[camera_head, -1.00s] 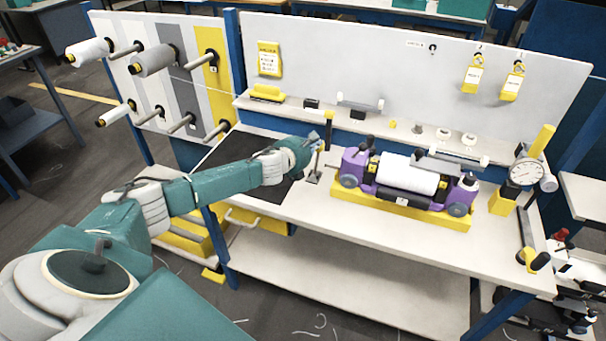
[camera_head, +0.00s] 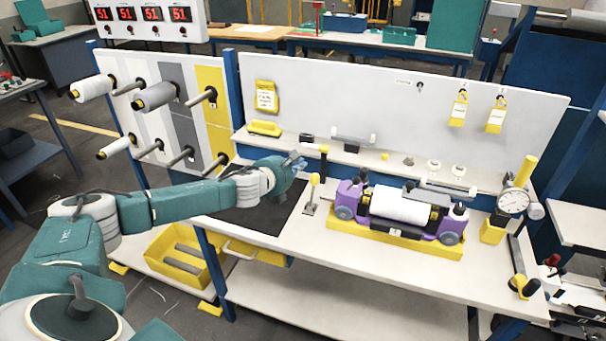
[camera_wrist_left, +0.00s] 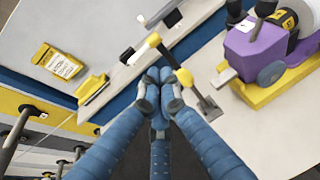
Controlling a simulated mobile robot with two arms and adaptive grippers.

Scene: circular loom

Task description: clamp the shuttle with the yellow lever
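The purple shuttle with a white roll (camera_head: 403,205) sits in a yellow cradle (camera_head: 390,238) on the bench. In the left wrist view the blue fingers (camera_wrist_left: 160,80) lie close together, and the yellow knob (camera_wrist_left: 184,77) shows just right of the tips. Whether the fingers are shut is unclear. Nothing is seen held. Part of the shuttle (camera_wrist_left: 258,48) shows there too. My right gripper is not in view.
A shelf (camera_head: 390,163) with small parts runs along the back panel. A dial gauge (camera_head: 512,202) stands right of the shuttle. The bench front (camera_head: 330,245) is clear.

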